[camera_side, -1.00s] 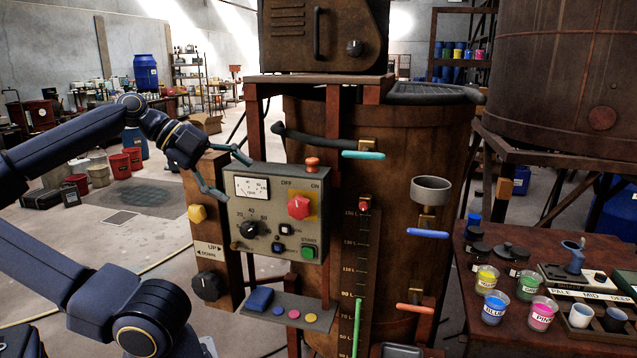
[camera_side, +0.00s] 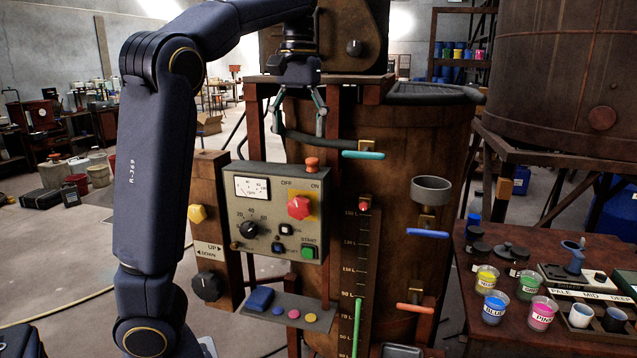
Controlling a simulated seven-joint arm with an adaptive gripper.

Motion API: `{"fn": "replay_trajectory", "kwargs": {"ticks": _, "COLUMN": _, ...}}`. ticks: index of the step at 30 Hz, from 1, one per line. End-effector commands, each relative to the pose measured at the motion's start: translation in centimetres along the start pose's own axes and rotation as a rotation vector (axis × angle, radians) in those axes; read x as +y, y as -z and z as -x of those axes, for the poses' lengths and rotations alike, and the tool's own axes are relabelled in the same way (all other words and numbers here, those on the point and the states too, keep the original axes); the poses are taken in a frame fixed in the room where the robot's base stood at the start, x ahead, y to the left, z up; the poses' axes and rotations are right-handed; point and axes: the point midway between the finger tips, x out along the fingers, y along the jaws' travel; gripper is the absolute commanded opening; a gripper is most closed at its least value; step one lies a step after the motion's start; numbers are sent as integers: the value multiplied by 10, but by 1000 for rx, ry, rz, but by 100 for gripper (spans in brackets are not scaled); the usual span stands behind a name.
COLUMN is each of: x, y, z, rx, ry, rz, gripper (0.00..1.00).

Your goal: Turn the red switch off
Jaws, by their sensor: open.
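The red switch (camera_side: 299,207) is a red knob on a yellow plate, on the upper right of the grey control panel (camera_side: 262,262). The labels OFF and ON stand above it, OFF to the left and ON to the right. I cannot tell exactly which label the knob points to. My gripper (camera_side: 299,128) hangs above the panel, pointing down, with its fingers apart and nothing between them. It is above the red switch and does not touch it.
An orange-red button (camera_side: 312,164) stands on the panel's top edge below my gripper. The panel also has a black dial (camera_side: 250,230) and a green START button (camera_side: 308,252). A teal handle (camera_side: 363,155) juts out to the right. A rusty box (camera_side: 358,25) sits above.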

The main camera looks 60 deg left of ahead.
Motion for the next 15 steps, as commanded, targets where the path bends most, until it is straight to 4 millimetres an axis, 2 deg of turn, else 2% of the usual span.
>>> {"fn": "replay_trajectory", "kwargs": {"ticks": 5, "x": -1, "y": -1, "z": -21, "rx": -4, "ry": 0, "rz": 0, "gripper": 76}}
{"fn": "replay_trajectory", "kwargs": {"ticks": 15, "x": -1, "y": -1, "z": -101, "rx": -4, "ry": 1, "rz": 1, "gripper": 76}}
